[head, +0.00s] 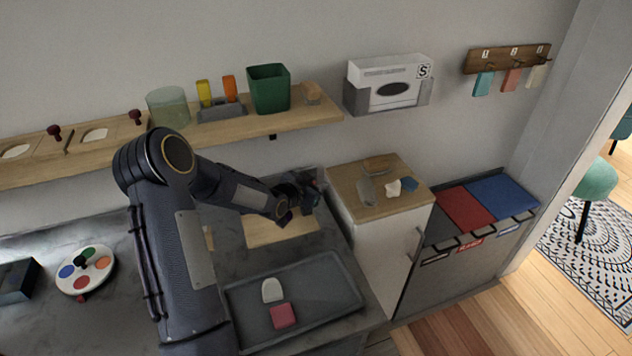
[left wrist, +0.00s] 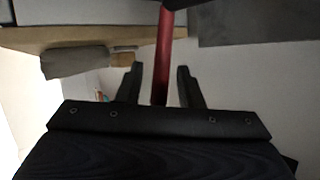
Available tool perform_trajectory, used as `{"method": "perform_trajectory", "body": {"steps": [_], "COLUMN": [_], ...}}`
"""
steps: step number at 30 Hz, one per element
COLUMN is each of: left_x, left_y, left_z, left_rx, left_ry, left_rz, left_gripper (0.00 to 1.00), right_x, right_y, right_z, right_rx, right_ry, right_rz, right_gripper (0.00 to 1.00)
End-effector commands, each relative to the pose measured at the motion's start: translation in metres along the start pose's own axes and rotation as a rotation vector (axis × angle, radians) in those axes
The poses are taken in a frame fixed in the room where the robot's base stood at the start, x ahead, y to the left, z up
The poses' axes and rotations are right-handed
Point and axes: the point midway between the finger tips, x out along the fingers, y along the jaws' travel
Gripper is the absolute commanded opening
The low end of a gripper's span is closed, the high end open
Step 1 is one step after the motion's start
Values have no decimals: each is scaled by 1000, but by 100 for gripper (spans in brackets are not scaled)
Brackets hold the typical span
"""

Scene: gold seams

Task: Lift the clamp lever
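A red bar (left wrist: 163,60), which looks like the clamp lever, runs down from the top edge of the left wrist view. My left gripper (left wrist: 160,68) is open, with one black finger on each side of the bar. A gap shows between the bar and each finger, so it seems not gripped. In the head view my left gripper (head: 305,194) is at the back of the counter, over a light wooden board (head: 275,232). The lever and the clamp are hidden there behind the gripper. My right gripper is not in view.
A wall shelf (head: 225,130) with a green bin (head: 268,90) hangs behind my arm. A dark tray (head: 335,300) with a white piece and a pink block lies in front. A wood-topped cabinet (head: 345,190) stands at right. A round palette (head: 65,283) lies at left.

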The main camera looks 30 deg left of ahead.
Motion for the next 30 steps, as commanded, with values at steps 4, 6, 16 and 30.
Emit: {"method": "perform_trajectory", "body": {"steps": [4,6,16,30], "left_x": [3,3,2,4], "left_y": [1,0,0,2], "left_z": [0,0,0,1], "left_rx": [0,0,0,16], "left_ry": [-1,-1,-1,-20], "left_rz": [1,1,1,0], "left_gripper": [33,33,0,0], "right_x": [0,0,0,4], "right_y": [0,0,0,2], "right_z": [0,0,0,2], "right_rx": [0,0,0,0], "right_ry": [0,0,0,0], "right_rz": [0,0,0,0], "right_gripper": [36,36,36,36]}}
